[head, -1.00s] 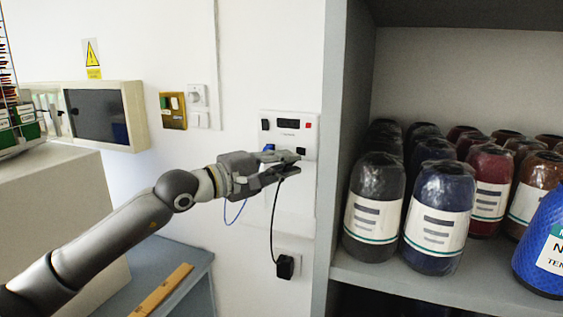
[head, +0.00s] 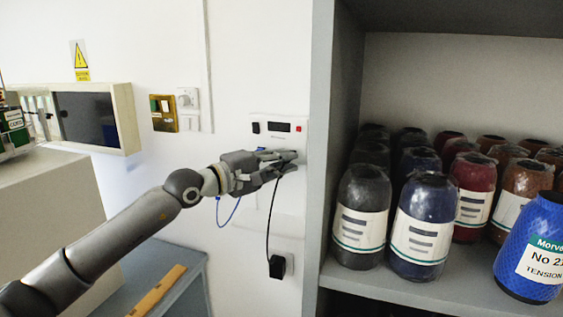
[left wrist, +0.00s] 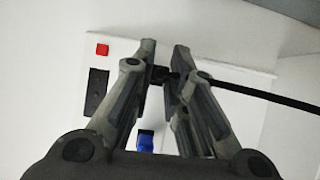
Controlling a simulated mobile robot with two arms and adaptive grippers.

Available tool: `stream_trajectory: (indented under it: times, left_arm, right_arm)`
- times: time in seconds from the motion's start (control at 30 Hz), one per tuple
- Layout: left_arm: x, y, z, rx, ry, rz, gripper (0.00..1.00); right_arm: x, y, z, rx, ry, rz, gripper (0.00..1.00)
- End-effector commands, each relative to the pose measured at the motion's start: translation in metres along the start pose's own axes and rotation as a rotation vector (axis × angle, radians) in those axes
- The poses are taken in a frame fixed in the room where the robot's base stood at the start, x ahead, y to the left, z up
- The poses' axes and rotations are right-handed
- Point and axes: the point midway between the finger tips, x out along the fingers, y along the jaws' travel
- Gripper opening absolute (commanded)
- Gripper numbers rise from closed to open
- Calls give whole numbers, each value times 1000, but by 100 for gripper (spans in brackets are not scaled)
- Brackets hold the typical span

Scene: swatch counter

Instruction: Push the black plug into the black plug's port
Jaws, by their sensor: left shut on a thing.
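My left gripper (head: 292,160) is at the white wall panel (head: 262,137), its fingertips right at the panel's face below the display. In the left wrist view the gripper (left wrist: 163,68) is shut on the small black plug (left wrist: 160,75), which shows between the fingertips. A black cable (left wrist: 240,92) leaves the plug to the right; in the head view it hangs down from the fingers. The black plug's port is hidden behind the fingers and plug. I cannot tell whether the plug is inside it. My right gripper is not in view.
A blue plug (left wrist: 146,140) with a blue cable (head: 236,212) is close beside the fingers. The panel has a red button (left wrist: 102,50). The black cable ends at a black wall adapter (head: 280,265). A grey shelf upright (head: 320,130) stands just right, with wrapped cones beyond.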

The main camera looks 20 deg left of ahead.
Motion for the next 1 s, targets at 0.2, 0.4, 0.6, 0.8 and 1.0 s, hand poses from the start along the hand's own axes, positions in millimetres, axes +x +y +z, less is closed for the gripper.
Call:
stream_trajectory:
  times: [0.2, 0.4, 0.6, 0.8, 1.0]
  left_arm:
    - [0, 0, 0, 0, 0, 0, 2]
    - [0, -1, 0, 0, 1, 0, 2]
    - [0, -1, -1, 0, 4, 0, 2]
    - [-1, 1, -1, -1, 5, -1, 2]
    - [-1, 0, -1, -1, 5, -1, 2]
  right_arm:
    - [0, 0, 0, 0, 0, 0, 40]
    - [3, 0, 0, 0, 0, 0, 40]
    - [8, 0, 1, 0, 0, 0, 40]
    - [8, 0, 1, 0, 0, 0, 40]
    - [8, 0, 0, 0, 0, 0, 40]
